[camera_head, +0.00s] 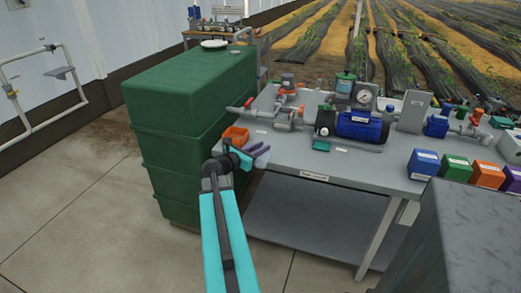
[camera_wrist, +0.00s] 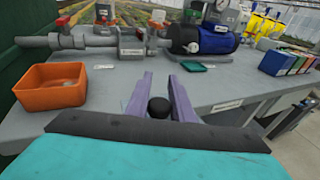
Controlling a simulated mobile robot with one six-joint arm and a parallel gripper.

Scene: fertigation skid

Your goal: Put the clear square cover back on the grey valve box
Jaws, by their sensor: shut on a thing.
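My gripper (camera_head: 258,157) is over the near left part of the grey bench, its purple fingers also showing in the wrist view (camera_wrist: 160,97). The fingers stand a little apart, with a round black knob (camera_wrist: 158,108) between them. A faint, see-through patch by the fingertips (camera_head: 262,163) looks like the clear cover, held by this knob; its edges are too faint to make out. A grey box-like fitting with red parts, probably the valve box (camera_head: 284,119), sits on the pipe line at the back left of the bench. It also shows in the wrist view (camera_wrist: 132,41). My gripper is apart from it, on the near side.
An orange open bin (camera_head: 236,135) is at the bench's left end, beside a tall green tank (camera_head: 180,100). A blue pump (camera_head: 360,126) and a small green tray (camera_head: 321,146) are to the right. Coloured boxes (camera_head: 455,168) line the right side. The bench front is mostly clear.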

